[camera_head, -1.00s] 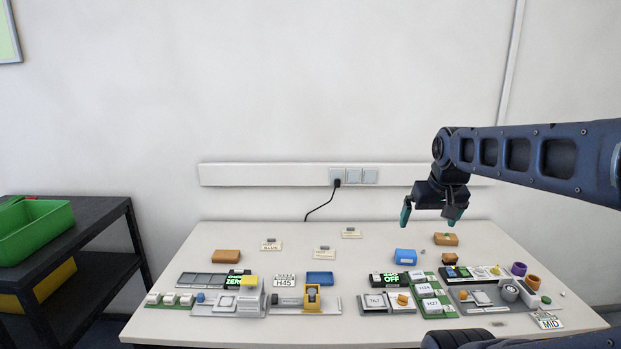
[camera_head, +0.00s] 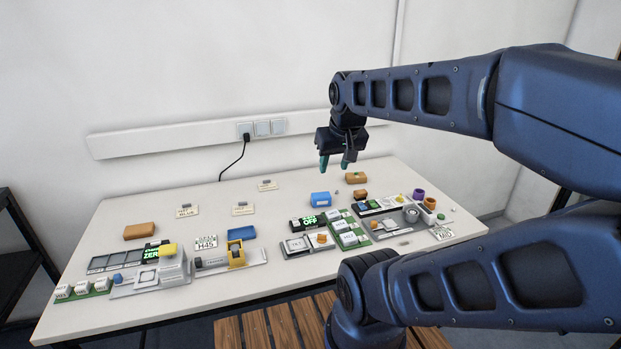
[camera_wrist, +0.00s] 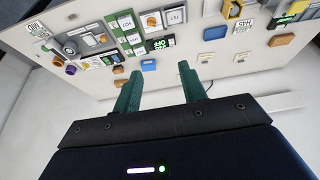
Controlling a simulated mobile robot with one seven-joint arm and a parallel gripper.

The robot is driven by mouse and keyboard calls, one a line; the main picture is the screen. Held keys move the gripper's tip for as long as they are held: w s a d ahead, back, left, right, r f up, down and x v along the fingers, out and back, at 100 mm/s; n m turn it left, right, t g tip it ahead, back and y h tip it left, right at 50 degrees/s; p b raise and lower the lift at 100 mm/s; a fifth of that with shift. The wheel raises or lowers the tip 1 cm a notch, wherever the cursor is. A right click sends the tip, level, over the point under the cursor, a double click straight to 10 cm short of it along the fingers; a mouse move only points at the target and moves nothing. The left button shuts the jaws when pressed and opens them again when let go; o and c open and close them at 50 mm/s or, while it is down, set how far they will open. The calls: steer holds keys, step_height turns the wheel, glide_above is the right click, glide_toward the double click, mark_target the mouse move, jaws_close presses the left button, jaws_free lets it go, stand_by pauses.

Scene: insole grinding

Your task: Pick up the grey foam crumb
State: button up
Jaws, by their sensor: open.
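My gripper (camera_head: 335,164) is open and empty, above the back right part of the table, clear of the things on it. Its two green fingers stand apart in the wrist view (camera_wrist: 160,72). I cannot pick out the grey foam crumb for certain. A small pale grey-green lump (camera_head: 453,210) lies at the table's right end, past the orange cup. A small flat grey piece (camera_head: 405,243) lies near the front right edge. Both are too small to identify. Small grey pieces also sit at the label cards (camera_head: 187,211) at the back.
The white table (camera_head: 120,215) holds several devices along its front. A blue box (camera_head: 320,199) and an orange-brown block (camera_head: 356,178) stand below my gripper. Purple (camera_head: 418,194) and orange (camera_head: 429,203) cups stand at the right. A wooden slatted surface (camera_head: 290,325) lies in front, below the table.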

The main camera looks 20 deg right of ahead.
steer(key=n+g+h, duration=0.5)
steer(key=n, duration=1.2)
glide_above(336, 191)
steer(key=a, duration=0.5)
step_height(336, 191, down, 30)
steer(key=r, duration=0.1)
steer(key=shift+w+x, duration=0.15)
steer(key=shift+x, duration=2.55)
steer(key=shift+w+x, duration=0.15)
steer(key=shift+x, duration=2.6)
steer(key=shift+a, duration=0.15)
jaws_close()
